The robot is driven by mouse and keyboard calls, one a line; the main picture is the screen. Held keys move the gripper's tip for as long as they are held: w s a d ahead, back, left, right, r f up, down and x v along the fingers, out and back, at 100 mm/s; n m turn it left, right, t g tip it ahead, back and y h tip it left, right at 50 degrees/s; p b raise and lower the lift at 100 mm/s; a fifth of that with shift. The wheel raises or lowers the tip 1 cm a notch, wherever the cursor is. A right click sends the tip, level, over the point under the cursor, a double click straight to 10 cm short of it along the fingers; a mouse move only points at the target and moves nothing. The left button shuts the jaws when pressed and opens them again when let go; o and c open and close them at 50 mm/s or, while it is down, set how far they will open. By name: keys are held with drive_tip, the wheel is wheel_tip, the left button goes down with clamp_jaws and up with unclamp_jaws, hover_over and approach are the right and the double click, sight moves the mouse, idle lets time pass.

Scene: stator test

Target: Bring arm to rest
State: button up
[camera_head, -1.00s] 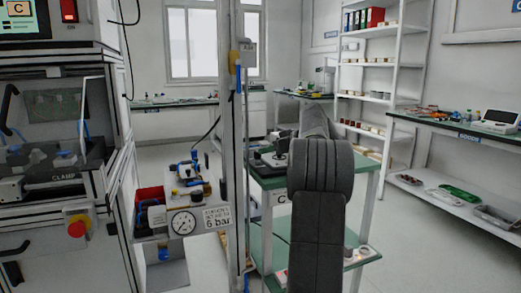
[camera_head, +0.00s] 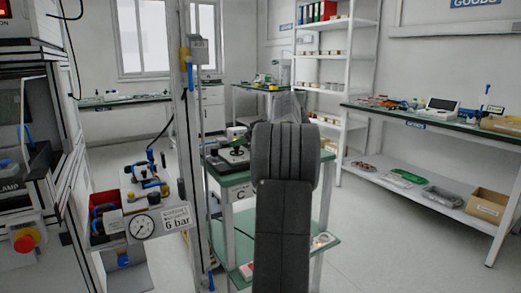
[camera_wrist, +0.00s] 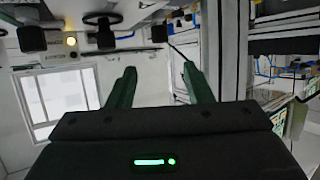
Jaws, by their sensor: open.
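My gripper (camera_wrist: 158,88) shows in the wrist view with its two dark green fingers spread apart and nothing between them. A green light bar glows on its dark body. In the head view my dark grey arm rises in the lower middle and hides the gripper. The arm covers part of a green-topped trolley (camera_head: 236,178) behind it.
A machine with a red stop button (camera_head: 25,243) stands at the left, beside a pressure gauge (camera_head: 142,227) and a grey post (camera_head: 188,150). A long bench (camera_head: 425,121) and a white shelf (camera_head: 345,85) stand at the right. Floor at the lower right is clear.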

sight(216, 148)
drive_tip(key=b+x, duration=0.3)
drive_tip(key=x, duration=1)
drive_tip(key=shift+d, duration=0.1)
drive_tip(key=shift+s, duration=0.1)
